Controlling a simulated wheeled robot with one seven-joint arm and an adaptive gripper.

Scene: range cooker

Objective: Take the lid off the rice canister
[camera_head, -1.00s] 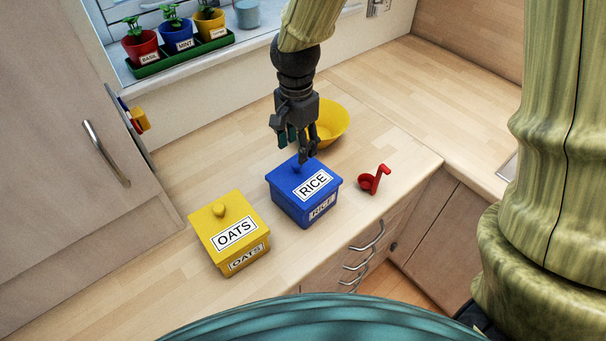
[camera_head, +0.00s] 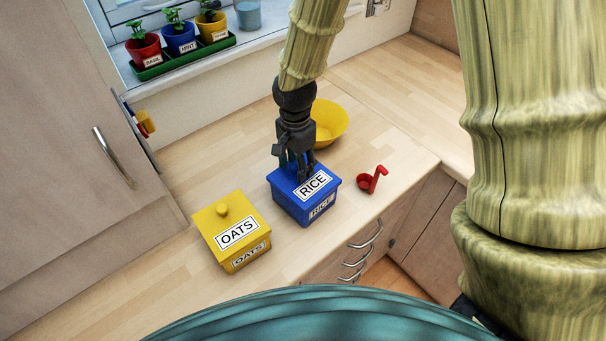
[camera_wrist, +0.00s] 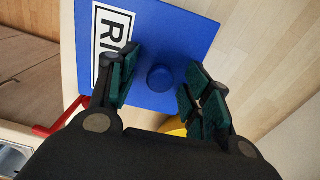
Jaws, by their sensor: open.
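The blue rice canister (camera_head: 302,212) stands on the wooden counter with its blue lid (camera_head: 282,179) on, labelled RICE on the lid and front. My gripper (camera_head: 300,172) points down over the lid in the head view and hides the knob there. In the wrist view the round blue knob (camera_wrist: 161,78) rises from the lid (camera_wrist: 182,30). My open gripper (camera_wrist: 158,92) has its green-padded fingers on either side of the knob, with a gap on both sides. I cannot tell exactly how far down the fingertips reach.
A yellow oats canister (camera_head: 246,257) stands to the left. A yellow bowl (camera_head: 331,122) sits behind the rice canister, and a red scoop (camera_head: 372,180) lies to its right. Potted herbs (camera_head: 180,38) line the windowsill. Counter is free at the back right.

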